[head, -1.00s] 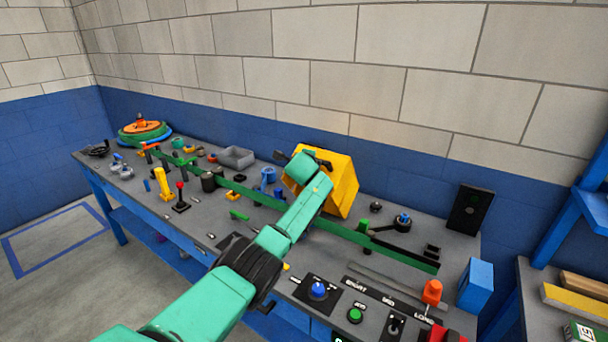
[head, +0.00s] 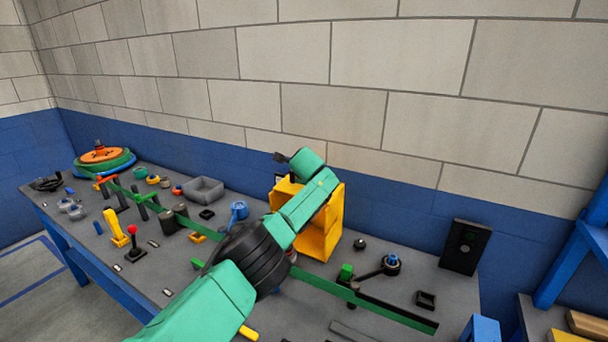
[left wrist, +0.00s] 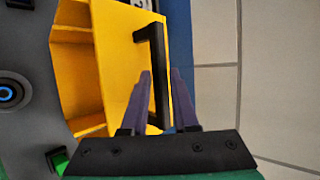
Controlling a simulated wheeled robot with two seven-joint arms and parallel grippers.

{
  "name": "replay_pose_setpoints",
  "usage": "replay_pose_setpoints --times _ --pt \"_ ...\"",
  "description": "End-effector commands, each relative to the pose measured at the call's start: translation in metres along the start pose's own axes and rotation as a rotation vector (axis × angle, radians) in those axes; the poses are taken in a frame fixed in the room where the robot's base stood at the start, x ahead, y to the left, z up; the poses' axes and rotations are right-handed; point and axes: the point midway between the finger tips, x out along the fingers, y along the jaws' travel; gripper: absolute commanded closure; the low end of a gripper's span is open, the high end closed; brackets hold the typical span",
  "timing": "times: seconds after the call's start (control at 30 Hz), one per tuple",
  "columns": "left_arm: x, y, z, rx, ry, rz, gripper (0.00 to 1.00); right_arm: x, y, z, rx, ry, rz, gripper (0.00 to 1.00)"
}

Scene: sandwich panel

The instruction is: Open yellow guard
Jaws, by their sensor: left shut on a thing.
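The yellow guard (head: 326,226) is a box-like cover standing on the bench against the back wall, partly hidden behind my left arm in the head view. In the left wrist view the yellow guard (left wrist: 80,65) shows its hollow inner side with ledges, and a black bar handle (left wrist: 153,50) on its flat face. My left gripper (left wrist: 165,73) has its two purple fingers on either side of the handle, shut on it. My right gripper is not in view.
A green rail (head: 365,302) runs along the grey bench in front of the guard. A black knob (head: 360,244), a blue-topped lever (head: 391,262) and a black box (head: 465,247) stand to the right.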

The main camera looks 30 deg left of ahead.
Motion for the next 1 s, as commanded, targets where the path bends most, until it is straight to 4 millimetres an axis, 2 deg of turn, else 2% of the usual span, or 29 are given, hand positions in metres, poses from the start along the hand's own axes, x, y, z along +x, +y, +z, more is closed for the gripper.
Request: replay_pose_setpoints --times 0.03,0.47,0.5,0.53,0.57,1.0 --pt "-0.0034 -0.0073 -0.0016 0.001 0.003 -0.013 1.00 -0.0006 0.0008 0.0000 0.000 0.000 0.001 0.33" --pt "-0.0044 -0.0092 -0.0025 0.003 0.004 -0.015 1.00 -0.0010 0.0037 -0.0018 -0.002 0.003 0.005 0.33" --pt "-0.0044 -0.0093 -0.0025 0.003 0.004 -0.015 0.65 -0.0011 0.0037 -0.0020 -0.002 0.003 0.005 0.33" --pt "-0.0044 -0.0093 -0.0025 0.003 0.004 -0.015 0.53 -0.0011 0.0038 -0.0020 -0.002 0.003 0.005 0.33" --pt "-0.0044 -0.0091 -0.0025 0.003 0.004 -0.014 0.50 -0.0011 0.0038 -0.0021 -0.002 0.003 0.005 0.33" --pt "-0.0044 -0.0069 -0.0019 0.003 0.003 -0.003 0.50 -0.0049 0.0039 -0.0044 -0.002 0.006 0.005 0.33"
